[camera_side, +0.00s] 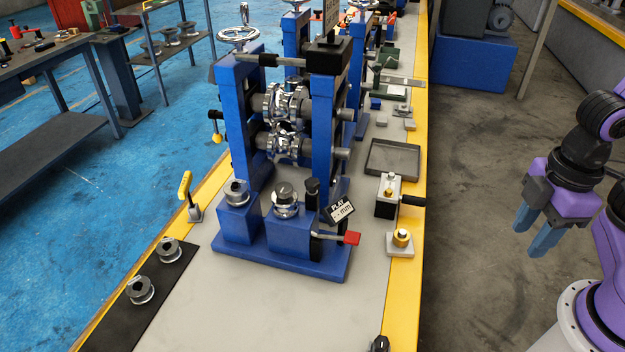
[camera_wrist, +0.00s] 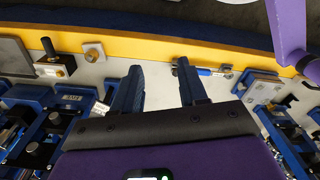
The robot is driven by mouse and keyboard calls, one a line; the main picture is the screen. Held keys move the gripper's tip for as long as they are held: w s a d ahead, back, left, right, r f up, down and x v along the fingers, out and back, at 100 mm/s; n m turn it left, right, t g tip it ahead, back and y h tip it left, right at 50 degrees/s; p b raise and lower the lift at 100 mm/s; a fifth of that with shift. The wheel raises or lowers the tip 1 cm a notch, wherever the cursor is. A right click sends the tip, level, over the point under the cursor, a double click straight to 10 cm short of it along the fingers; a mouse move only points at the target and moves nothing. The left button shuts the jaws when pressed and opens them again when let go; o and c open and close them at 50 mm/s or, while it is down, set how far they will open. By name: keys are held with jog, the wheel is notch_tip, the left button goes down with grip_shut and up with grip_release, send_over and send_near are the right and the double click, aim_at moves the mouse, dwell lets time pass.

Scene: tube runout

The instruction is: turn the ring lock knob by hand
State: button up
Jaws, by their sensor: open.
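A blue roll stand (camera_side: 325,135) with chrome rolls (camera_side: 286,103) stands on the bench in the side view. Knob-like parts sit around its base: a black-topped silver knob (camera_side: 285,196) on a blue block, a grey ring-shaped part (camera_side: 237,192) on another block, and a brass knob (camera_side: 401,238) on a small plate to the right. I cannot tell which is the ring lock knob. My gripper (camera_side: 538,232) is open and empty, right of the bench beyond its yellow edge, apart from all of these. In the wrist view its two blue fingers (camera_wrist: 156,76) are spread with nothing between them.
A red-handled part (camera_side: 351,238) and a tilted label plate (camera_side: 338,211) stick out at the stand's front right. A grey tray (camera_side: 393,158) and a block with a black handle (camera_side: 388,197) lie along the right edge. The bench front is mostly clear.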

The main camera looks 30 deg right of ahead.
dwell(0.3)
jog(key=shift+o, duration=1.4)
jog(key=m, duration=1.6)
send_over(312, 181)
notch_tip(312, 181, down, 4)
jog(key=shift+r, duration=0.1)
jog(key=shift+f, duration=3.95)
